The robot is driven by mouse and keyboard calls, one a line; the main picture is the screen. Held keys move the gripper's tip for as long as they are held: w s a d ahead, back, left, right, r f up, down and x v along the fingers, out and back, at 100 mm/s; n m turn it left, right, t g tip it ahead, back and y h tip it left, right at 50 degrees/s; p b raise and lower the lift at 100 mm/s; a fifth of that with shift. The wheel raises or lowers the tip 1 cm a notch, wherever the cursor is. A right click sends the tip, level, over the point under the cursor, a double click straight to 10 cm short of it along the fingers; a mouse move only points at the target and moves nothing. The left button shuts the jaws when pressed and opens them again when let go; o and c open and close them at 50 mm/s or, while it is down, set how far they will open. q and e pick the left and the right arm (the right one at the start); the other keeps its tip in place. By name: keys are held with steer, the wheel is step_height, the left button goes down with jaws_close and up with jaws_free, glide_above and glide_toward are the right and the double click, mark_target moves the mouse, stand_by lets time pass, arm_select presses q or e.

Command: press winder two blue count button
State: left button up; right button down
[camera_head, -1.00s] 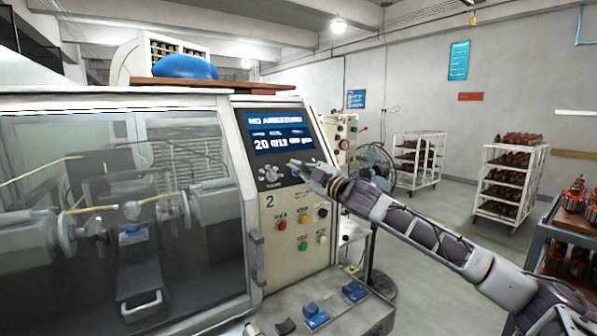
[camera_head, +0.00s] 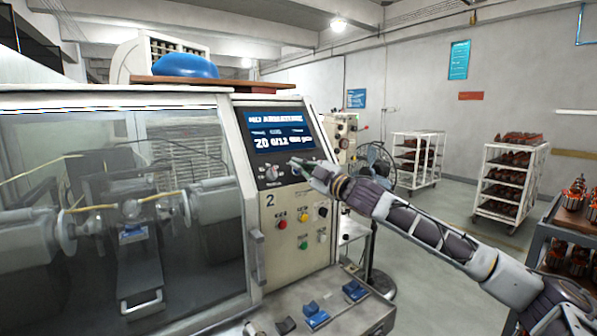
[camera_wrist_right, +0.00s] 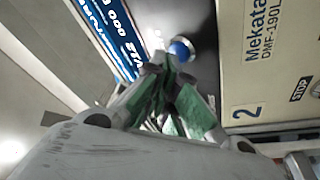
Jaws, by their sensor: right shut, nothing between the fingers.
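Winder two's slanted control panel (camera_head: 266,182) carries a blue screen (camera_head: 280,134) with white text, a selector knob (camera_head: 270,173) and a black "2" label below. My right gripper (camera_head: 293,163) is shut and empty, its tips over the dark strip just under the screen. In the right wrist view, the round blue button (camera_wrist_right: 181,51) with a metal ring sits just beyond the closed green-padded fingertips (camera_wrist_right: 172,72). I cannot tell whether they touch. In the head view the gripper hides the button. My left gripper is not in view.
A clear guard (camera_head: 110,210) covers the winding area at left. Blue pedal-like switches (camera_head: 317,318) lie on the ledge below.

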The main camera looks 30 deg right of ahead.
steer(key=shift+s, duration=0.1)
steer(key=s+r+b, duration=0.1)
steer(key=s+b, duration=0.1)
steer(key=s+r+b, duration=0.1)
steer(key=s+r, duration=0.1)
steer(key=shift+s+d+r+b, duration=0.15)
steer(key=shift+s+r+b, duration=0.05)
steer(key=shift+s+b, duration=0.2)
stand_by(0.3)
stand_by(0.5)
